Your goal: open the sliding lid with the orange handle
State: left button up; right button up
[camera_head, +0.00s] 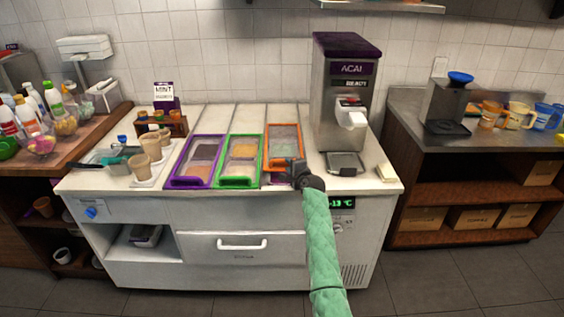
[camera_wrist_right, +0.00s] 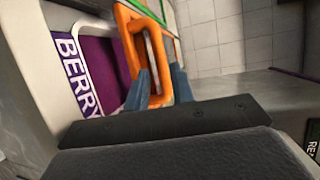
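The orange-framed sliding lid (camera_head: 284,134) is the rightmost of the three coloured frames on the white counter, left of the açaí machine. In the right wrist view its orange handle (camera_wrist_right: 136,42) is a long loop, seen close up. My right gripper (camera_head: 295,172) is at the near end of the orange frame and hides part of it. In the right wrist view its two bluish fingers (camera_wrist_right: 160,82) are apart, one on each side of the handle's near end. I cannot tell whether they touch it. My left gripper is not in view.
Green (camera_head: 240,181) and purple (camera_head: 189,183) framed lids lie to the left. The açaí machine (camera_head: 335,100) stands close on the right. A purple BERRY label (camera_wrist_right: 97,72) shows beside the handle. Paper cups (camera_head: 140,166) stand at the counter's left.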

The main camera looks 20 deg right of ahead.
aim_at(282, 166)
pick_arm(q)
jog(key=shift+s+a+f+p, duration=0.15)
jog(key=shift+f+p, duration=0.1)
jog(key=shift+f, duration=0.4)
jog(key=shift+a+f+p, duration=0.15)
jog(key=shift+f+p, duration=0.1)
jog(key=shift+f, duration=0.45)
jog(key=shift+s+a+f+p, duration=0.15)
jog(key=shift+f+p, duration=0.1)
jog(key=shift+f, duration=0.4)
pick_arm(e)
jog(key=shift+x, duration=3.7)
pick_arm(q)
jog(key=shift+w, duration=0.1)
pick_arm(e)
grip_shut()
